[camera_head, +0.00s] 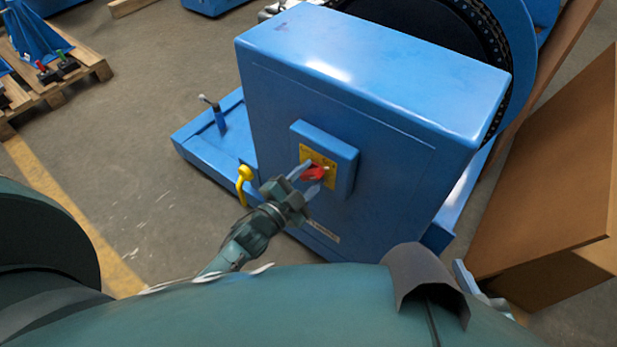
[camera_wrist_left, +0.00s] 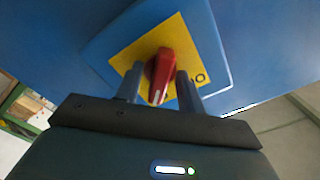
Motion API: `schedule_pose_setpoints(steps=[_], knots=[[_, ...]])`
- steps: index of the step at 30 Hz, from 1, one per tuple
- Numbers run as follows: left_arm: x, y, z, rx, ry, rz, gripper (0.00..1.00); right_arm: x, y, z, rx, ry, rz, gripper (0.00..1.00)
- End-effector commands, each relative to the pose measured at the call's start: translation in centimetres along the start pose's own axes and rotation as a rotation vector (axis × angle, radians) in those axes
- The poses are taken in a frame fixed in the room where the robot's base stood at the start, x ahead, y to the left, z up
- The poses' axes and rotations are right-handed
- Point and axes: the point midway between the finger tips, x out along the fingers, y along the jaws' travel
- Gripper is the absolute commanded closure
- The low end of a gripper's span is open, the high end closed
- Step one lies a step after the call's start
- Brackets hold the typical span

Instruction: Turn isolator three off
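The isolator is a red rotary handle (camera_head: 314,173) on a yellow plate (camera_head: 318,157), set on a raised blue box on the front of a blue cabinet. Its number cannot be read. In the left wrist view the red handle (camera_wrist_left: 160,74) points down, slightly tilted, with a white mark at its tip; a black "O" shows at the lower right of the yellow plate (camera_wrist_left: 130,57). My left gripper (camera_head: 304,178) is at the handle, its fingers apart, one on each side of it (camera_wrist_left: 157,86). Firm contact cannot be made out. My right gripper is not clearly seen.
The blue cabinet (camera_head: 370,70) stands before a large chain wheel (camera_head: 475,40). A yellow hooked lever (camera_head: 244,180) is left of my left gripper. A brown box (camera_head: 550,190) stands at right. A pallet (camera_head: 60,85) lies far left; the floor between is clear.

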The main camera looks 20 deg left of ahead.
Motion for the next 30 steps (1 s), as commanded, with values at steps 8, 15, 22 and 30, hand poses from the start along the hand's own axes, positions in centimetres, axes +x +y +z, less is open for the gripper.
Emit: schedule_pose_setpoints(steps=[8,15,22,30], knots=[[0.07,0.0,-0.01,0.0,0.0,0.0,0.64,0.03,-0.06,0.0,-0.001,0.0,-0.002,0.64],[0.05,0.0,-0.01,0.0,0.0,0.0,0.84,0.11,-0.03,-0.14,-0.001,0.004,-0.002,0.64],[0.04,0.0,-0.01,0.0,0.0,0.0,1.0,0.14,-0.02,-0.2,-0.002,0.006,-0.002,0.64],[0.04,-0.04,-0.03,-0.018,0.0,0.0,1.0,0.08,0.0,-0.38,0.0,0.007,-0.001,0.64]])
